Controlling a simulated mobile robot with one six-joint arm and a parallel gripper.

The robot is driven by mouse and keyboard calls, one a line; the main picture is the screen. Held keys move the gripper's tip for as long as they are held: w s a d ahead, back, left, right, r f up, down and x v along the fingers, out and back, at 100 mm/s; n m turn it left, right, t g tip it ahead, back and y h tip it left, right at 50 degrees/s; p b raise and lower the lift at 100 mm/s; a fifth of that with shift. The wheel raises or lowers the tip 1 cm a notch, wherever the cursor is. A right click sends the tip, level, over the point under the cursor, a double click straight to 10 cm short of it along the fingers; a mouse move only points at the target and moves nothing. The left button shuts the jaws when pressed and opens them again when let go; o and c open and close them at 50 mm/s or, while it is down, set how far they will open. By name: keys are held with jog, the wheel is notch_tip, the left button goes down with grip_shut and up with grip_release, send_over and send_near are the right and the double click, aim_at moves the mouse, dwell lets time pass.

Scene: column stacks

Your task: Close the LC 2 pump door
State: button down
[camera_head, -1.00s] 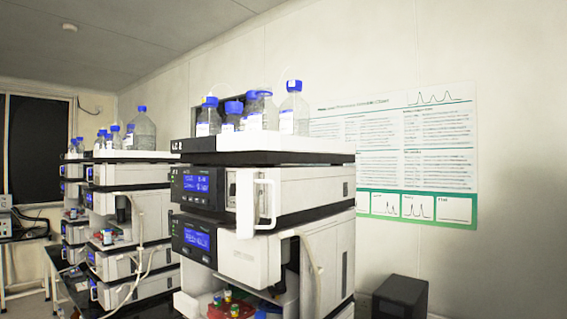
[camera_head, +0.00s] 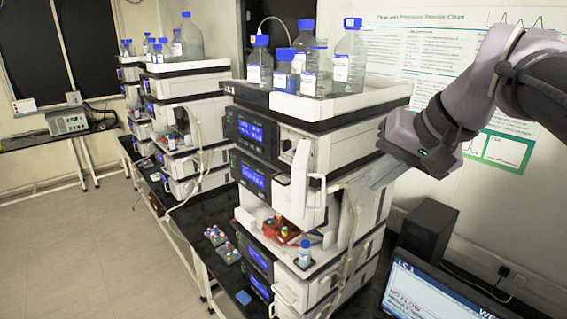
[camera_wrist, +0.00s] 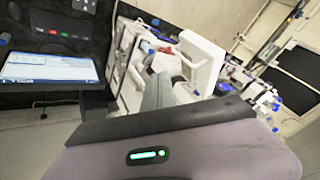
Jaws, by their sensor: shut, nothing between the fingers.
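The LC 2 stack (camera_head: 362,108) is the nearer column in the head view, with solvent bottles on top. Its pump door (camera_head: 298,182), a white panel with a bar handle, stands swung out from the front of the upper display module (camera_head: 251,131). Pale pump parts show in the opening behind it. My gripper (camera_head: 352,187) comes in from the right, its grey fingers reaching low towards the door's right side. I cannot tell whether they touch it. In the wrist view the shut, empty fingers (camera_wrist: 161,88) point at the stack, near a white panel (camera_wrist: 203,60).
A monitor (camera_head: 440,291) and a black box (camera_head: 429,232) stand at the lower right. Small vials and a bottle (camera_head: 304,254) sit low on the stack's front. Another stack (camera_head: 190,84) stands behind to the left. The floor at left is clear.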

jog(key=w+a+f, duration=0.5)
jog(key=shift+a, duration=0.15)
